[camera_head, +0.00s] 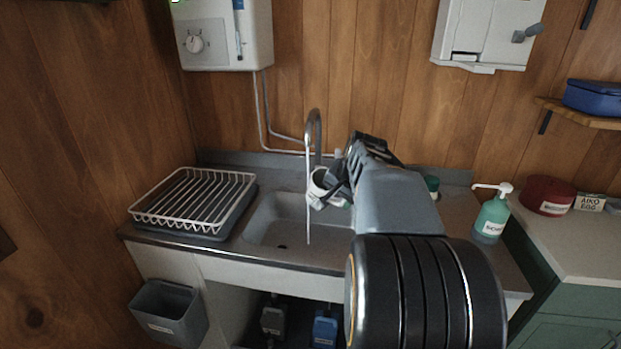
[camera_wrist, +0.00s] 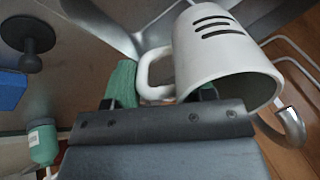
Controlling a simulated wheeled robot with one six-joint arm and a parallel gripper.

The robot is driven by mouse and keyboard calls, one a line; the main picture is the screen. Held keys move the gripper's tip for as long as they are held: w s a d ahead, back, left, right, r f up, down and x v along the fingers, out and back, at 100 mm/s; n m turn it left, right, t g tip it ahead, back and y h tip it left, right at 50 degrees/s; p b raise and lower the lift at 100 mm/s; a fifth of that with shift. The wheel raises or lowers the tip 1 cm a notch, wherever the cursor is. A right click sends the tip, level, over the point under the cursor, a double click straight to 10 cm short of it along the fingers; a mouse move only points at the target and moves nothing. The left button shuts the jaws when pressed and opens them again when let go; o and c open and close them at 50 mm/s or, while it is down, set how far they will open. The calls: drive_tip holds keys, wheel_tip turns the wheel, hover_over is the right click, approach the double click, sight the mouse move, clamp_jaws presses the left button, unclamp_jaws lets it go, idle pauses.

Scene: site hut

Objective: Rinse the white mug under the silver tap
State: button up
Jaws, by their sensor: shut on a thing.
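The white mug (camera_head: 317,186) is held up over the sink, tilted, in the head view. In the wrist view the mug (camera_wrist: 222,62) shows dark stripes, and its handle lies between the fingers of my gripper (camera_wrist: 158,98). My gripper (camera_head: 338,187) is shut on the mug. The silver tap (camera_head: 315,122) arches over the sink, and a thin stream of water (camera_head: 308,225) runs down from it at the mug's left edge. I cannot tell whether the stream enters the mug. The tap also shows in the wrist view (camera_wrist: 293,128), beside the mug's rim.
A wire dish rack (camera_head: 190,202) stands left of the sink basin (camera_head: 275,222). A green soap bottle (camera_head: 491,217) stands right of it, near a red tin (camera_head: 549,195). A water heater (camera_head: 222,35) and a dispenser (camera_head: 487,32) hang on the wall. A grey bin (camera_head: 168,310) hangs at the front left.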

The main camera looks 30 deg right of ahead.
drive_tip(key=s+r+p, duration=0.1)
drive_tip(key=s+r, duration=0.3)
drive_tip(key=s, duration=0.1)
drive_tip(key=shift+a+p, duration=0.3)
drive_tip(key=shift+a, duration=0.1)
drive_tip(key=shift+w+r, duration=0.1)
idle(0.9)
